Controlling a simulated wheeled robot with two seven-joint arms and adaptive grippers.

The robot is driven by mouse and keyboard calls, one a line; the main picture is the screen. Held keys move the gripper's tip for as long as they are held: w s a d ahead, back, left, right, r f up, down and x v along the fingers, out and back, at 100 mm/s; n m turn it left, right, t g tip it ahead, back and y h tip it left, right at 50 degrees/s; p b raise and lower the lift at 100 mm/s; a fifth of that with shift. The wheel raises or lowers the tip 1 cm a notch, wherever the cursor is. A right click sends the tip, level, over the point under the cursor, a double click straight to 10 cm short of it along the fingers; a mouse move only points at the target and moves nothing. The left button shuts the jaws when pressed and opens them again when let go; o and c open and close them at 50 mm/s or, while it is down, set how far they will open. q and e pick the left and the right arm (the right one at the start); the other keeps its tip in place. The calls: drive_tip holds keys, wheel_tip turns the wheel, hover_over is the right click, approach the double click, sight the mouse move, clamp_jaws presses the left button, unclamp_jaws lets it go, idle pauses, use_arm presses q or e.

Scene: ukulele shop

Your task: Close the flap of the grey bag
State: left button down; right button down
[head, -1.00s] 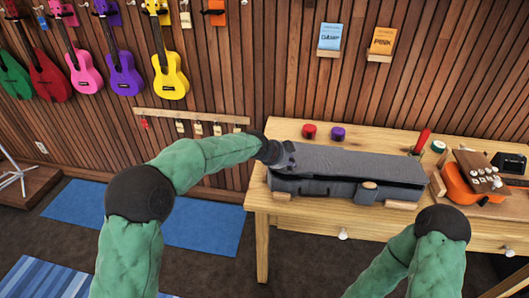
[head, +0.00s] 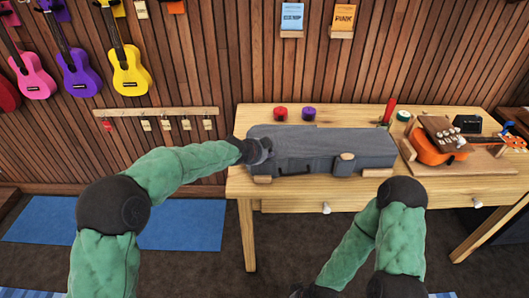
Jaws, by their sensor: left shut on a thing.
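The long grey bag (head: 330,160) lies on the wooden table, its length running left to right. My right arm bends down in front of the table, away from the bag. A dark part of its end (head: 316,290) shows at the bottom edge, and its fingers cannot be made out.
The wooden table (head: 262,117) has wooden blocks under and against the bag. A red tin (head: 281,113) and a purple tin (head: 309,113) stand behind the bag. An orange ukulele (head: 432,148) lies to the right. Blue mats (head: 180,225) lie on the floor at left.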

sight(268, 159)
use_arm(q)
drive_tip(key=f, duration=0.1)
drive_tip(key=s+f, duration=0.1)
drive_tip(key=f, duration=0.1)
drive_tip(key=shift+g, duration=0.3)
drive_tip(key=c, duration=1.1)
unclamp_jaws()
drive_tip(key=shift+w+a+f, duration=0.1)
drive_tip(key=shift+w+f, duration=0.05)
drive_tip(key=shift+w, duration=0.15)
drive_tip(key=shift+d, duration=0.2)
drive_tip(key=v, duration=0.5)
drive_tip(key=w+v, duration=0.1)
drive_tip(key=v, duration=0.2)
drive_tip(key=shift+s+a+r, duration=0.2)
drive_tip(key=shift+s+r, duration=0.1)
drive_tip(key=shift+r, duration=0.35)
